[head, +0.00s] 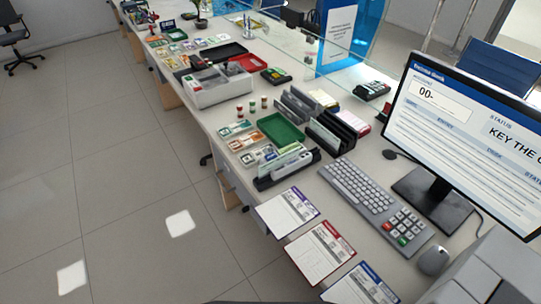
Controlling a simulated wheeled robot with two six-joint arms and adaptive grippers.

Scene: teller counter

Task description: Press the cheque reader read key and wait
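A low, long grey and dark device with an upright slot (287,168), which looks like the cheque reader, stands near the front edge of the counter (345,213). Pale paper shows at its slot. Its read key is too small to make out. The monitor (468,127) at the right shows "00-" in an account box and a status text starting "KEY THE", cut off by the frame. Neither of my grippers is in view.
A keyboard (357,186), a keypad (403,228) and a mouse (433,260) lie right of the device. Forms (320,251) lie along the front edge. A green tray (280,130) and dark file racks (330,132) stand behind it. A grey machine (485,275) fills the bottom right corner.

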